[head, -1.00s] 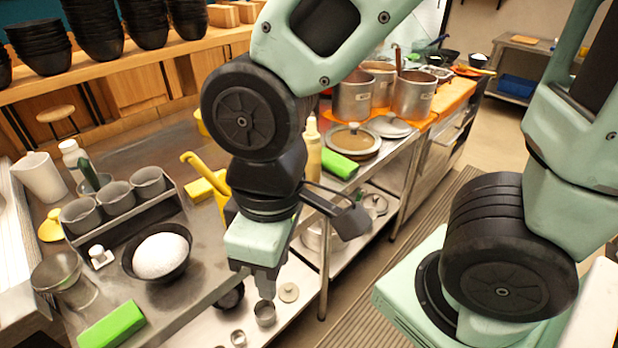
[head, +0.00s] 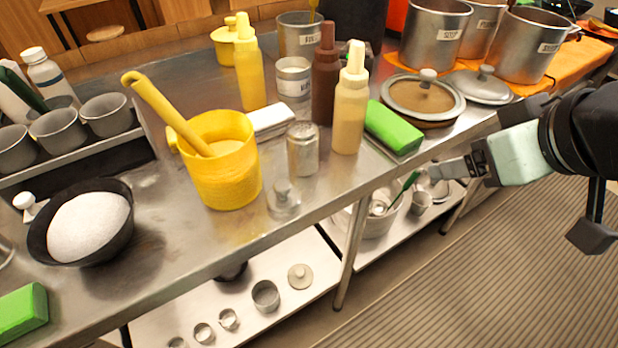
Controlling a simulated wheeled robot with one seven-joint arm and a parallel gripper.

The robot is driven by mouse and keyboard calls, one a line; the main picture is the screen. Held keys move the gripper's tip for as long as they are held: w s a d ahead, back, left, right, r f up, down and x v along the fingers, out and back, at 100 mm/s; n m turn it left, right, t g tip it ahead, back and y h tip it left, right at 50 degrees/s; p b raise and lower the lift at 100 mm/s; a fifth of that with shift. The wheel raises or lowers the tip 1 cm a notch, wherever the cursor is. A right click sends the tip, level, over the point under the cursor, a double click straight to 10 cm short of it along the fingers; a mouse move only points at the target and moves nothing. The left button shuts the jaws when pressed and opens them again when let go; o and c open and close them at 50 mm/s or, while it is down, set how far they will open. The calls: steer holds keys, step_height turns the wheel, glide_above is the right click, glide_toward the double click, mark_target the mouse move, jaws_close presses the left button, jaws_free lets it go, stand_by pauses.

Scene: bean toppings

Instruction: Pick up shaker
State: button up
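A small silver metal shaker (head: 303,150) stands upright near the front edge of the steel counter. It is just right of a yellow tub and behind a small metal lid with a knob. My gripper (head: 432,172) is at the right, past the counter's front edge, pointing left. It is clear of the shaker, with a wide gap between them. I see its fingers from the side, so the space between them is hidden. Nothing shows held in it.
The yellow tub (head: 222,165) holds a yellow ladle. The small lid (head: 284,200) stands before the shaker. A brown bottle (head: 325,75) and a cream bottle (head: 350,100) stand right behind it. A green block (head: 393,128) lies further right. Floor before the counter is clear.

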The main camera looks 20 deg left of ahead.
steer(key=a+f+n+t+y+b, duration=0.1)
steer(key=a+f+n+y+b, duration=0.65)
steer(key=b, duration=1.75)
steer(key=w+a+f+m+y+p, duration=0.1)
steer(key=a+y+p, duration=0.4)
steer(key=p, duration=0.5)
steer(key=shift+w+a+m+p, duration=0.45)
steer(key=shift+a+m, duration=0.1)
steer(key=shift+a, duration=0.35)
steer(key=p, duration=0.4)
steer(key=shift+a, duration=0.2)
